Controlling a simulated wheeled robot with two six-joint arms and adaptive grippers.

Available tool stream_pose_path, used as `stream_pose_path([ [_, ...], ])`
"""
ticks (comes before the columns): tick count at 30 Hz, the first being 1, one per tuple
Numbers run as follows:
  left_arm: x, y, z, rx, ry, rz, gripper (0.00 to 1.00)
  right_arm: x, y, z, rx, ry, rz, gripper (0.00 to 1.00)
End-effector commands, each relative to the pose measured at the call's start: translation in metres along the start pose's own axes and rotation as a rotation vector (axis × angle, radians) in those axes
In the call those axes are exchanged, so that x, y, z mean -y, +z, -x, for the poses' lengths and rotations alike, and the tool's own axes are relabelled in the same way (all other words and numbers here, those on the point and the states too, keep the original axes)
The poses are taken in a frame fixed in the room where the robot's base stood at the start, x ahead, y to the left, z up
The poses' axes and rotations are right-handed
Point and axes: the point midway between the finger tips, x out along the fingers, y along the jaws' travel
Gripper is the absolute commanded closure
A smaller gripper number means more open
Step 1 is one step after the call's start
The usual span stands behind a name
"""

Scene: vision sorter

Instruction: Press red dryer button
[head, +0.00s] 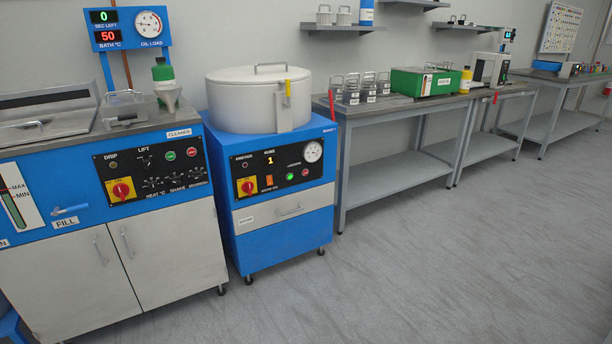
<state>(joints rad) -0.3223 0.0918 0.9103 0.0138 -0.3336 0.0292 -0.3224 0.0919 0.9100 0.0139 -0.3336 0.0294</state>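A blue machine (222,208) with a round pale drum lid (245,97) on top stands left of centre; it appears to be the dryer. Its black front panel carries a small red button (305,172) at the lower right, beside a lit green button (290,177). A gauge (313,151) sits above the red button. A larger red rotary switch on yellow (248,186) is at the panel's left. The display (270,160) reads 1. The lid is down, with a latch (288,88) at its front. Neither of my grippers is in view.
A blue cleaner cabinet (60,160) stands to the left, with its own red button (191,152) and green button (170,155). A grey bench (390,160) with metal baskets and a green case (420,82) stands to the right. The floor (400,270) in front is clear.

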Motion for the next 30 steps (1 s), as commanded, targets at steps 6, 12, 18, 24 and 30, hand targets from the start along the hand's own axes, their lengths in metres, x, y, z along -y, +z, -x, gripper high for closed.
stream_pose_path([
  [6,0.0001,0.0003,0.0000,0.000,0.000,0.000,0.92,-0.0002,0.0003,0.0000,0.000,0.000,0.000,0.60],
  [12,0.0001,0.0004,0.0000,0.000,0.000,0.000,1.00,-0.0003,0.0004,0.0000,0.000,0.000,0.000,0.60],
  [18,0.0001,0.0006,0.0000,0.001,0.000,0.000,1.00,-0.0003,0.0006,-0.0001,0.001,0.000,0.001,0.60],
  [24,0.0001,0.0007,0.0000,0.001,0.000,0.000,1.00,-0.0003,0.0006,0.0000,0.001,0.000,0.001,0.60],
  [30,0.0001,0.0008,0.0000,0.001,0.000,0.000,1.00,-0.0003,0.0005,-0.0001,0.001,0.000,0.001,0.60],
])
